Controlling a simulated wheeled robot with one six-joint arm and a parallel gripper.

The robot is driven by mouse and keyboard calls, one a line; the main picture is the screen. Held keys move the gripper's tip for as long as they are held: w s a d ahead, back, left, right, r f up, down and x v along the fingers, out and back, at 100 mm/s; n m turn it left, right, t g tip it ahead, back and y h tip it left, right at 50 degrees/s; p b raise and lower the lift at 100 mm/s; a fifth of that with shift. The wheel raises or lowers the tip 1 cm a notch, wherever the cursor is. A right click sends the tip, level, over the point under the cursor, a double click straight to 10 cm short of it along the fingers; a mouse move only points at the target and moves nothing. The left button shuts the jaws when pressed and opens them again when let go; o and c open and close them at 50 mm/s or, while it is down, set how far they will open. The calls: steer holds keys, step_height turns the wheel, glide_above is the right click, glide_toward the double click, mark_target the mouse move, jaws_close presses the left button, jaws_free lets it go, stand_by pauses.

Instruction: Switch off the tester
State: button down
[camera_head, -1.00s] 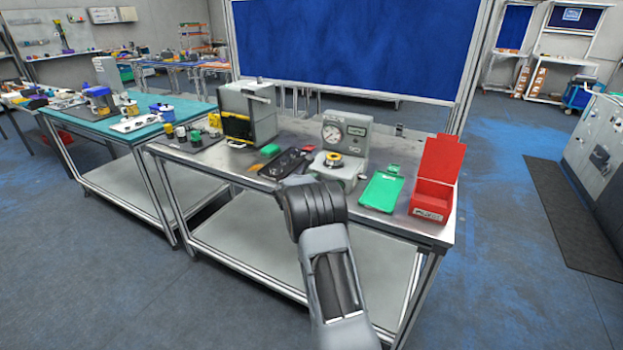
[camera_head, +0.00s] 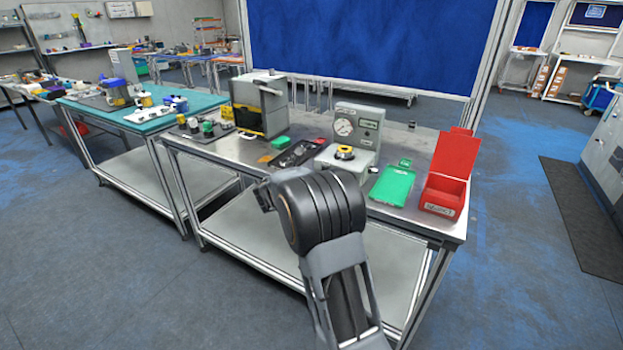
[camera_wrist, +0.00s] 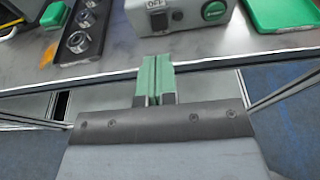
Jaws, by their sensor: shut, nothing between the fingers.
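The tester (camera_head: 340,158) is a grey unit with a round dial on its upright back panel and a yellow-and-black part on its base. It stands on the metal bench. In the wrist view the front of its base (camera_wrist: 137,18) shows at the top, with a black switch (camera_wrist: 158,21), an "OFF" label (camera_wrist: 178,15) and a round green button (camera_wrist: 214,11). My gripper (camera_wrist: 155,60) has green fingers, shut together and empty. It points at the bench's front edge, below the switch in the picture and apart from it. The tester's upper part is out of the wrist view.
The metal bench (camera_head: 408,212) also holds a black tray with metal parts (camera_wrist: 84,28), a green tray (camera_head: 391,186), an open red box (camera_head: 445,190) and a grey-and-yellow machine (camera_head: 262,103).

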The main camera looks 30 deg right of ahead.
steer(key=shift+s+a+r, duration=0.3)
steer(key=shift+a, duration=0.2)
stand_by(0.3)
steer(key=s+a+f+m+g+y, duration=0.2)
steer(key=s+f+m+g, duration=0.1)
steer(key=s+m, duration=0.35)
steer(key=s+a+f+m+g+y, duration=0.3)
steer(key=s+m, duration=0.3)
steer(key=m, duration=0.1)
steer(key=s+a+r+m+t+y+p, duration=0.1)
steer(key=s+a+r+m+y, duration=0.3)
steer(key=s+a, duration=0.4)
steer(key=s+a+r+m+t+y+p, duration=0.1)
steer(key=s+a+r+m+y+p, duration=0.2)
steer(key=s+a+m, duration=0.3)
steer(key=shift+s+a+r+y, duration=0.65)
steer(key=shift+s+a+y, duration=0.05)
steer(key=shift+s+a, duration=0.3)
